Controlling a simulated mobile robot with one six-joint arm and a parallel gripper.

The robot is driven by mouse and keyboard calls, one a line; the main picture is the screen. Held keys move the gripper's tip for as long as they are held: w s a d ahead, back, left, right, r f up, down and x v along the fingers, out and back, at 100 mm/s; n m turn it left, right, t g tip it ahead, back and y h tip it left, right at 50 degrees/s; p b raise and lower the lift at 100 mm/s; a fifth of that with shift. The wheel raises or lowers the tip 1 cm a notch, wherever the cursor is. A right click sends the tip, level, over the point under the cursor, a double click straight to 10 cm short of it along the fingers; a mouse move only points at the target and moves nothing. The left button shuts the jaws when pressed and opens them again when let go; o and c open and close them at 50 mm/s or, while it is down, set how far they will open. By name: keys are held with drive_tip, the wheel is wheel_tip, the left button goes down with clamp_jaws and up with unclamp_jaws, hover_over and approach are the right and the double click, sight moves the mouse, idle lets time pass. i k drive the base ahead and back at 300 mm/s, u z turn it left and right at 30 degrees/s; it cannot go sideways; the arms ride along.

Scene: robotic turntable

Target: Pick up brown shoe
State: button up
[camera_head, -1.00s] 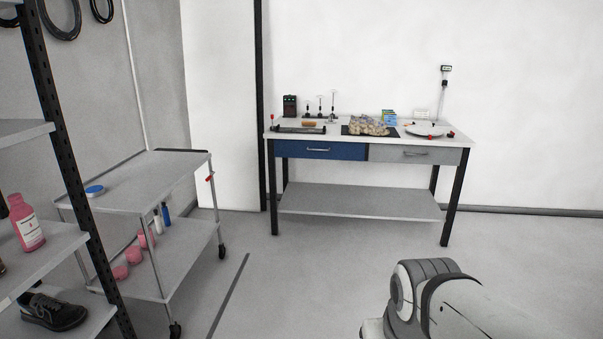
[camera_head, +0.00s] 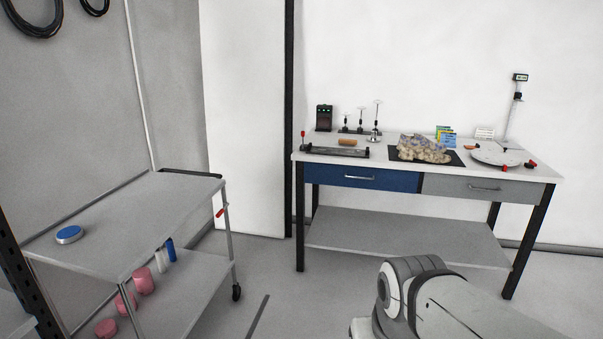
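I cannot make out a brown shoe for certain. A small orange-brown object (camera_head: 348,142) lies at the back of a dark flat device on the left half of the workbench top. It is too small to tell what it is. A smaller orange-brown piece (camera_head: 470,147) lies near the round white plate on the right. My gripper is not in view; only a white and grey link of my arm shows at the lower right, well in front of the workbench.
A grey trolley (camera_head: 130,215) with a blue tin (camera_head: 69,234) stands at the left. A dark rack post (camera_head: 22,275) is at the left edge.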

sight(406, 152)
drive_tip(key=z, duration=0.05)
drive_tip(key=i, duration=1.6)
drive_tip(key=z, duration=0.6)
drive_tip(key=i, duration=1.55)
drive_tip(key=z, duration=0.7)
drive_tip(key=i, duration=1.1)
drive_tip(key=z, duration=0.4)
